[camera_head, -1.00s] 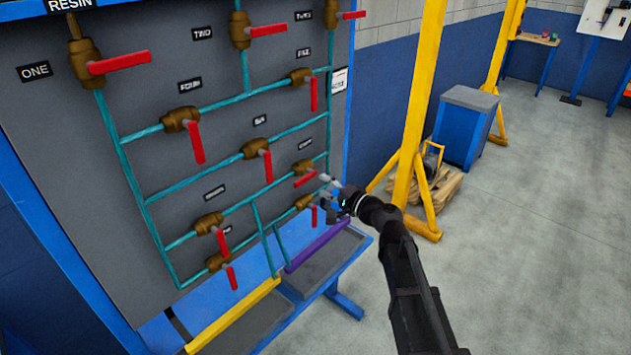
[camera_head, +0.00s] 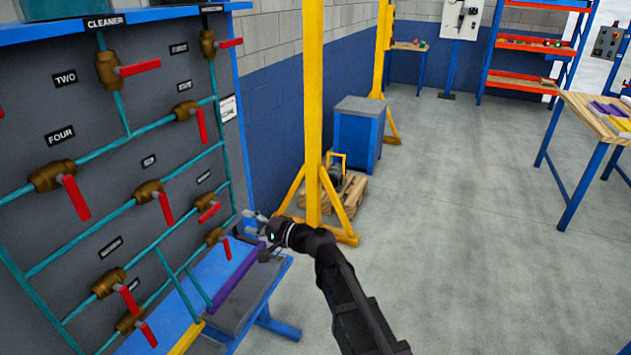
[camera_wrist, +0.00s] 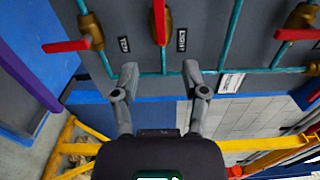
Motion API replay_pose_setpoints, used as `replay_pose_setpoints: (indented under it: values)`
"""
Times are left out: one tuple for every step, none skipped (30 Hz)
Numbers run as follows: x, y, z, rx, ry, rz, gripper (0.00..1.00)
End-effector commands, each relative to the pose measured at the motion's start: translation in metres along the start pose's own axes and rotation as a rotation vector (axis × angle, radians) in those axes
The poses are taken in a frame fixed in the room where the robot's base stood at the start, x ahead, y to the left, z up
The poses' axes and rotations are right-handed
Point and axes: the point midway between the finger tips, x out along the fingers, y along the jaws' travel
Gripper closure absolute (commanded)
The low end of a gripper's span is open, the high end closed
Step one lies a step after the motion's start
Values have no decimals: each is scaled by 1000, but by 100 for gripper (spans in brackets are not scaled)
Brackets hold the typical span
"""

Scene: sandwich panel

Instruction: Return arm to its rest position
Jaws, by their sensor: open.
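My gripper (camera_head: 250,222) is at the end of my black arm, in front of the lower right part of the valve panel (camera_head: 95,125) in the head view. In the wrist view my gripper (camera_wrist: 160,82) has its two grey fingers spread apart, with nothing between them. The fingers point toward the panel with its teal pipes, brass valves and red handles. A red valve handle (camera_head: 209,213) is just left of the fingertips in the head view; I cannot tell the exact gap.
A yellow gantry post (camera_head: 314,100) stands right of the panel. A pallet (camera_head: 340,195) and a blue cabinet (camera_head: 358,135) are behind it. A wooden-topped table (camera_head: 595,115) is at the right. A blue bench (camera_head: 270,290) juts out below the panel. Grey floor (camera_head: 470,240) is open to the right.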

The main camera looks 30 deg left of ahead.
Motion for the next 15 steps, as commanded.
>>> replay_pose_setpoints:
  values:
    - [0, 0, 0, 0, 0, 0, 43]
    - [0, 0, 0, 0, 0, 0, 43]
    - [0, 0, 0, 0, 0, 0, 43]
    - [0, 0, 0, 0, 0, 0, 43]
    - [0, 0, 0, -1, 0, 1, 43]
    - [-2, 0, -1, -3, 1, 4, 43]
    - [-3, 0, -2, -6, 1, 7, 43]
    - [-5, 1, -2, -10, 2, 12, 43]
    - [-9, 1, -4, -17, 3, 20, 43]
    - [-12, 2, -5, -24, 3, 29, 43]
    - [-16, 3, -7, -31, 5, 39, 43]
    - [-23, 4, -10, -44, 7, 55, 43]
    - [-29, 6, -12, -54, 8, 69, 43]
    - [-35, 7, -14, -66, 9, 86, 43]
    - [-44, 10, -18, -83, 11, 111, 43]
